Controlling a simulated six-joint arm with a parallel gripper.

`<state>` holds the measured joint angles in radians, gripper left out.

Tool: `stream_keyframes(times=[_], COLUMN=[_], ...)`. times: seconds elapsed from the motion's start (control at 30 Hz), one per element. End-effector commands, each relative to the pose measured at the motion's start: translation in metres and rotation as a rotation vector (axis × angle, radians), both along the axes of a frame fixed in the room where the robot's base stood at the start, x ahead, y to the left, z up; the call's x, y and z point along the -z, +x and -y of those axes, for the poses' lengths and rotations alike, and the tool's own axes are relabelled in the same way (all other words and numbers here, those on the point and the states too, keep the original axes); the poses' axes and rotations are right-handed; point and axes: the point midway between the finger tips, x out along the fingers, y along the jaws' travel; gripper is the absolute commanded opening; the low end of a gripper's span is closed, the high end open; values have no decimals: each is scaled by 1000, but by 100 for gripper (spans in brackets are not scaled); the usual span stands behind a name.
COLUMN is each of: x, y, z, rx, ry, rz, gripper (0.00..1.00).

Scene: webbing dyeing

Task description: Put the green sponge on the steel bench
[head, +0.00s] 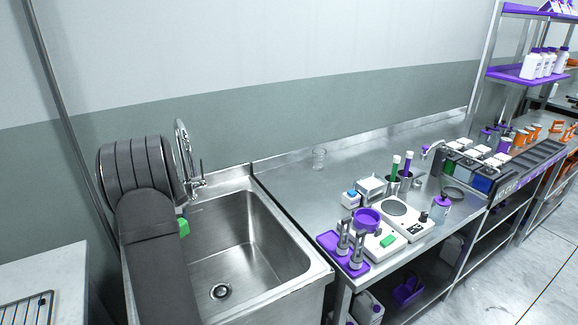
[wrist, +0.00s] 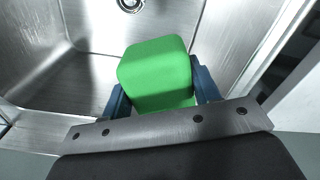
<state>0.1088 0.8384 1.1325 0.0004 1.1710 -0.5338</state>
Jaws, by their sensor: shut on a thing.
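The green sponge (wrist: 155,70) is a block with rounded edges. My gripper (wrist: 160,92) is shut on it, with one dark blue finger on each side.
The sink (head: 245,240) has a tall tap (head: 185,160). A shelf rack (head: 515,78) stands right.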

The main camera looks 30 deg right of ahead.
Motion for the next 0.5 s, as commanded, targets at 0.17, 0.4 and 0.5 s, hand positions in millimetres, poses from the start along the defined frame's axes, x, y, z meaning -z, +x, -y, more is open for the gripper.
stream_keyframes(times=[0.17,0.4,0.5], x=[8,-6,-16], y=[-18,-30,-41], z=[82,192,244], rx=[159,245,273], ry=[0,-1,-1], rz=[0,3,3], gripper=[34,34,34])
